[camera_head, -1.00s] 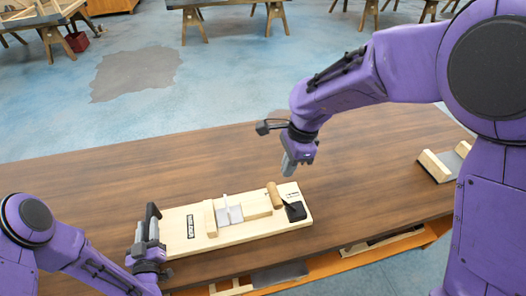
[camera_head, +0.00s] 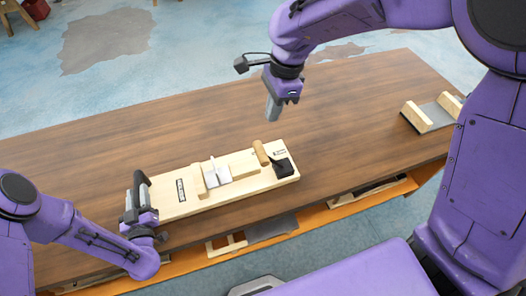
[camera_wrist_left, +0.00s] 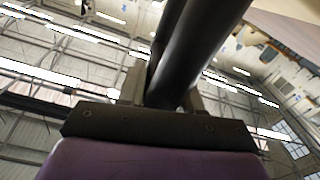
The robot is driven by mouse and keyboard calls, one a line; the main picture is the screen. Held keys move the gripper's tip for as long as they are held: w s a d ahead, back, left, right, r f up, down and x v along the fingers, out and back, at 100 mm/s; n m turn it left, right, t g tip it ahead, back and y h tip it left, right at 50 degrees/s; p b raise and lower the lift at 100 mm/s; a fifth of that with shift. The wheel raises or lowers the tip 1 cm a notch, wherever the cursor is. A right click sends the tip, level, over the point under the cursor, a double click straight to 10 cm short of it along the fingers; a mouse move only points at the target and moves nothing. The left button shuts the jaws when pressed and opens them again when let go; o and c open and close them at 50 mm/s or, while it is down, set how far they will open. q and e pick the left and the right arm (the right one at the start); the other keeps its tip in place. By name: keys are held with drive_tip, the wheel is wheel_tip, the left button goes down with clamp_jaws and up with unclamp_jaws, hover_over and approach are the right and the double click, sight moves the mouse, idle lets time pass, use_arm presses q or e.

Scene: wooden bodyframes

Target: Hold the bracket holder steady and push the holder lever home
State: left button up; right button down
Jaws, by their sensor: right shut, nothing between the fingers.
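The bracket holder (camera_head: 225,194) is a pale wooden board lying on the brown table, with a black upright handle (camera_head: 138,191) at its left end. A grey-white bracket (camera_head: 217,172) sits between wooden blocks on it. The holder lever, with a round wooden grip (camera_head: 261,153) and a dark base (camera_head: 283,167), is at the board's right end. My left gripper (camera_head: 142,214) is at the black handle; in the left wrist view the dark bar (camera_wrist_left: 195,50) passes between its fingers, which are shut on it. My right gripper (camera_head: 272,107) is shut and empty, above and behind the lever, apart from it.
A second wooden fixture with a grey plate (camera_head: 432,116) stands at the table's right side. The table (camera_head: 350,95) is clear behind the board. A shelf (camera_head: 215,255) under the front edge holds wooden and grey parts.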

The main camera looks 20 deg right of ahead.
use_arm(q)
drive_tip(key=o, duration=0.4)
drive_tip(key=s, duration=1.2)
drive_tip(key=shift+s, duration=0.1)
